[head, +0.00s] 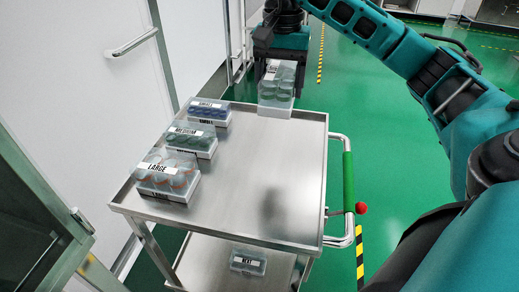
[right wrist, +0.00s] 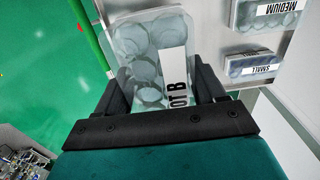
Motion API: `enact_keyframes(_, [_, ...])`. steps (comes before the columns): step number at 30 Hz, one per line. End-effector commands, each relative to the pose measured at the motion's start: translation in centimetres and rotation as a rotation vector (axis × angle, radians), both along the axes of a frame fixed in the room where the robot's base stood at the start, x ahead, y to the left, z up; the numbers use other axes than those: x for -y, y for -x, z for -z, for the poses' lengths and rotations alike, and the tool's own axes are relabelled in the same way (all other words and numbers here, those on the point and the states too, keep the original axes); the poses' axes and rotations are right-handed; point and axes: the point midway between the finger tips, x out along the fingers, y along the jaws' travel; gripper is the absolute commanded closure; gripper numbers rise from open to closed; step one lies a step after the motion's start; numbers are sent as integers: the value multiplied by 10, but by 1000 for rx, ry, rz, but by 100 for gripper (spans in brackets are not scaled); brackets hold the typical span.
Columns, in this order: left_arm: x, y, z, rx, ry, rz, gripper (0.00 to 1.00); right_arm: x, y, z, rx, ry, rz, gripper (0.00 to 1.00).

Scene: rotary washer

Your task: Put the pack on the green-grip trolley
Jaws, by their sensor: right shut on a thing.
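My right gripper (head: 281,58) is shut on a clear pack (head: 276,92) of round items with a white label. In the right wrist view the pack (right wrist: 150,50) sits between the fingers, and the visible end of its label reads "OT B". The green-grip trolley (head: 255,170) is a steel cart with a green sleeve (head: 348,182) on its right-hand handle. The pack is upright over the far edge of its top shelf. I cannot tell whether its base touches the shelf. My left gripper is not in view.
Along the top shelf's left side stand boxes labelled SMALL (head: 209,111), MEDIUM (head: 192,140) and LARGE (head: 168,175). Another labelled box (head: 248,262) lies on the lower shelf. The top shelf's middle and right are clear. A red ball (head: 361,208) shows beside the handle.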

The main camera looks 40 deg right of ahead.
Motion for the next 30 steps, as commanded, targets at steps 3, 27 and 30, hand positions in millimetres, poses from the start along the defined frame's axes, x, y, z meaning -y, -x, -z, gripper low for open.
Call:
enact_keyframes(3, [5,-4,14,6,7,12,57,-1,1,43,-5,-1,-3,66])
enact_keyframes(27, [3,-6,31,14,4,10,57,-1,0,167,-2,0,-6,67])
enact_keyframes(30, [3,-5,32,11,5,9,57,-1,0,172,1,1,-6,67])
